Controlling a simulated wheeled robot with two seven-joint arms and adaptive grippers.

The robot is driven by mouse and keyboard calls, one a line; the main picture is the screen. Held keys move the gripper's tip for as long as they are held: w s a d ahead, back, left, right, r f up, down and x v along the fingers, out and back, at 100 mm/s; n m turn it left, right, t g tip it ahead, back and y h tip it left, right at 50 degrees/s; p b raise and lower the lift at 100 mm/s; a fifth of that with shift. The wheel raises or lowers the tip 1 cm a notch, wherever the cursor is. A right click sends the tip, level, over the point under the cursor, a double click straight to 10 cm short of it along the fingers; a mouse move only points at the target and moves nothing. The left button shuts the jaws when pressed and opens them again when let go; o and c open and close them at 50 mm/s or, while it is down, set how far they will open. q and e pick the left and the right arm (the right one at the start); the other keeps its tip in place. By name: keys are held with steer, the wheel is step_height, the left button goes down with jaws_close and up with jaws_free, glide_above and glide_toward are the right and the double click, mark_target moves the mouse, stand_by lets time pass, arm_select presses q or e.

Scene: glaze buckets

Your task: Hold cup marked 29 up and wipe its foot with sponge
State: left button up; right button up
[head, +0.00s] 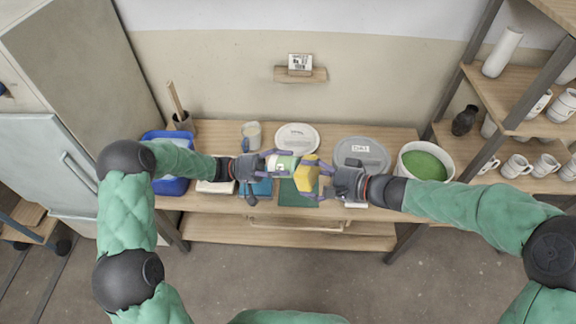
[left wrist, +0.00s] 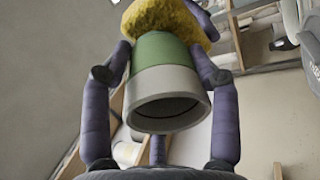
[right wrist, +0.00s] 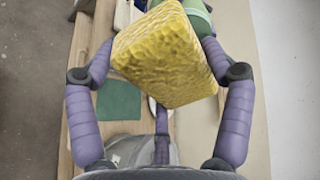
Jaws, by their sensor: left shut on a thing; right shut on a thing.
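A cup (head: 283,163), green with a pale band at its open rim, is held sideways above the table by my left gripper (head: 277,163). In the left wrist view the cup (left wrist: 163,52) has its mouth toward the camera, with fingers on both sides. No number 29 is readable. My right gripper (head: 322,178) is shut on a yellow sponge (head: 306,175). The sponge also fills the middle of the right wrist view (right wrist: 165,58). It lies against or very close to the cup's foot end; the foot itself is hidden, so contact is unclear.
On the table are a blue tub (head: 165,138), a white lid (head: 297,135), a grey lidded bucket (head: 362,153), a bucket of green glaze (head: 425,165) and a green mat (head: 291,193). Shelves with mugs (head: 516,166) stand at right. A small card (head: 299,62) sits on a wall ledge.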

mark_target(309, 167)
steer(key=shift+w+a+r, duration=0.1)
steer(key=shift+a+r, duration=0.1)
steer(key=shift+r, duration=0.25)
steer(key=shift+a+r, duration=0.2)
steer(key=shift+r, duration=0.25)
steer(key=shift+a+r, duration=0.2)
steer(key=shift+r, duration=0.75)
steer(key=shift+w, duration=0.1)
steer(key=s+d+r, duration=0.2)
steer(key=d, duration=1.6)
steer(key=shift+d+r, duration=0.15)
